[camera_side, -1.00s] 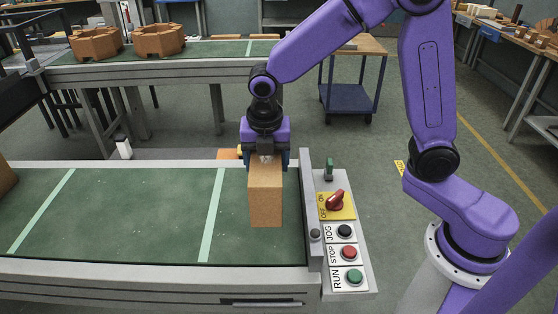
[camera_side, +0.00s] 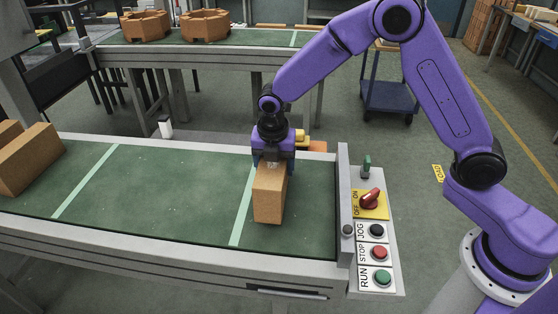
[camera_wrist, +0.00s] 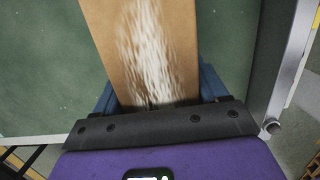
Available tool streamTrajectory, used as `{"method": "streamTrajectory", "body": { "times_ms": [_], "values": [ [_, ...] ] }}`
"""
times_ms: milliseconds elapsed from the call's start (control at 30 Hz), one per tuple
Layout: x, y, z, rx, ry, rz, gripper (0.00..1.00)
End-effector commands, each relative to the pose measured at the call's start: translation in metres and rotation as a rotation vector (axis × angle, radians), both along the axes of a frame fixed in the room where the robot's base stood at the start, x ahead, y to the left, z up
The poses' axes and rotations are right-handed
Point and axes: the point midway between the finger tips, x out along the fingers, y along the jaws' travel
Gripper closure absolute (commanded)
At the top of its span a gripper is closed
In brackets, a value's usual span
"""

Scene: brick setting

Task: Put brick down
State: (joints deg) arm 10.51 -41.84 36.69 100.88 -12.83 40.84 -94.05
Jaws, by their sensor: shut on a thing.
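My gripper (camera_side: 272,163) is shut on a tan-orange brick (camera_side: 269,198), with a finger on each side of its upper end. The brick hangs below the gripper over the right end of the green conveyor belt (camera_side: 180,195), just right of a pale stripe (camera_side: 243,208). I cannot tell whether its lower face touches the belt. In the wrist view, the brick (camera_wrist: 105,25) fills the middle between the blue fingers (camera_wrist: 160,95), with a worn whitish patch on its face. The green belt (camera_wrist: 40,75) shows on both sides.
Other bricks (camera_side: 30,160) lie at the belt's left end. A control panel (camera_side: 374,235) with a red switch and buttons stands right of the belt's raised end plate (camera_side: 343,200). A rear conveyor (camera_side: 240,52) carries orange castings (camera_side: 205,25). The belt's middle is clear.

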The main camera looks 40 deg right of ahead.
Motion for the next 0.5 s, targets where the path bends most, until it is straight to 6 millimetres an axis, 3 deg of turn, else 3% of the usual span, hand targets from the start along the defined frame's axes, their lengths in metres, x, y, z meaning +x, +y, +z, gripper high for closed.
{"method": "streamTrajectory", "body": {
  "times_ms": [200,500],
  "values": [
    [-0.001,0.000,-0.022,0.000,0.000,0.000,1.00],
    [0.000,0.000,-0.025,0.001,-0.001,0.000,1.00]
  ]
}}
